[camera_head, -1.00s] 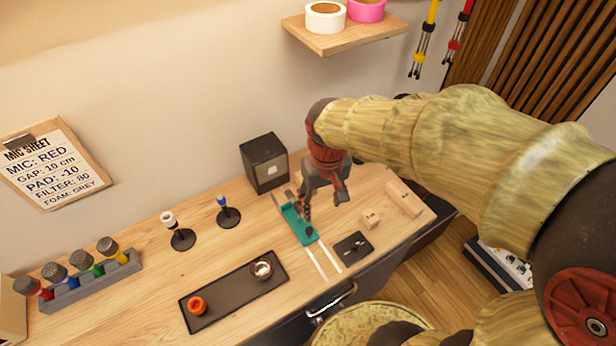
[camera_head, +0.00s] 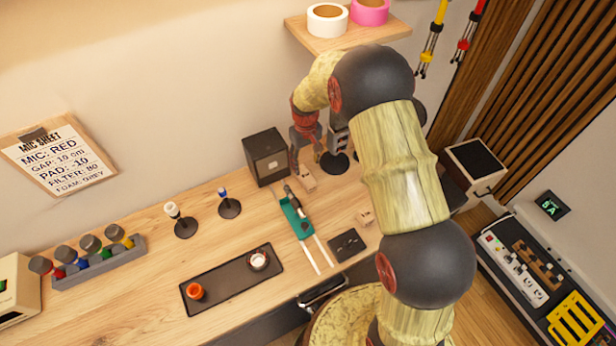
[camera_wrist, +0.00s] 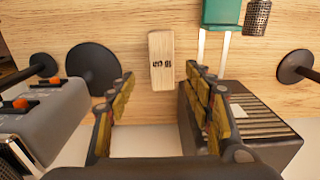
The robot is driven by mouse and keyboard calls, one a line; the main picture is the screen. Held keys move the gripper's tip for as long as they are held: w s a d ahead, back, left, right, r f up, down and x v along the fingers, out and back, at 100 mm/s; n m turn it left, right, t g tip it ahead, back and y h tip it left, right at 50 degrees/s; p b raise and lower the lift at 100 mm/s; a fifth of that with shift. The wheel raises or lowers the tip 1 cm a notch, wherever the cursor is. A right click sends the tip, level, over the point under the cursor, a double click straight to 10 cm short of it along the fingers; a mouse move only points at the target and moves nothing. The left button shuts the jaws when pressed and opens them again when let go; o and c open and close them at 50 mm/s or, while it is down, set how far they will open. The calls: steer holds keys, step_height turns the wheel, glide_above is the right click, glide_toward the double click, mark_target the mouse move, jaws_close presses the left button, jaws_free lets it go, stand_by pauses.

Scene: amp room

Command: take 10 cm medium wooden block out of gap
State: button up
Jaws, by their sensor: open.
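A pale wooden block (camera_head: 308,183) with dark printing lies on the table near the microphone's head, beside the black speaker box. In the wrist view the block (camera_wrist: 161,58) shows whole, its print too small to read surely. My gripper (camera_head: 306,158) is above and behind it. In the wrist view my gripper (camera_wrist: 161,80) is open and empty, with a finger to either side of the block's near end and not touching it. The teal slide holder (camera_head: 297,217) carries a dark microphone (camera_head: 291,194); both show at the wrist view's top right.
A smaller block (camera_head: 365,217) lies to the right by a black mat (camera_head: 347,245). The speaker box (camera_head: 266,155) stands close at the left. A grey device with switches (camera_wrist: 50,120) is near my left finger in the wrist view. A dark tray (camera_head: 230,281) lies in front.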

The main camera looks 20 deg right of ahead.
mark_target(305, 175)
steer(key=shift+s+a+f, duration=0.1)
steer(key=shift+a+f, duration=0.05)
steer(key=shift+f, duration=3.85)
steer(key=c, duration=0.3)
jaws_close()
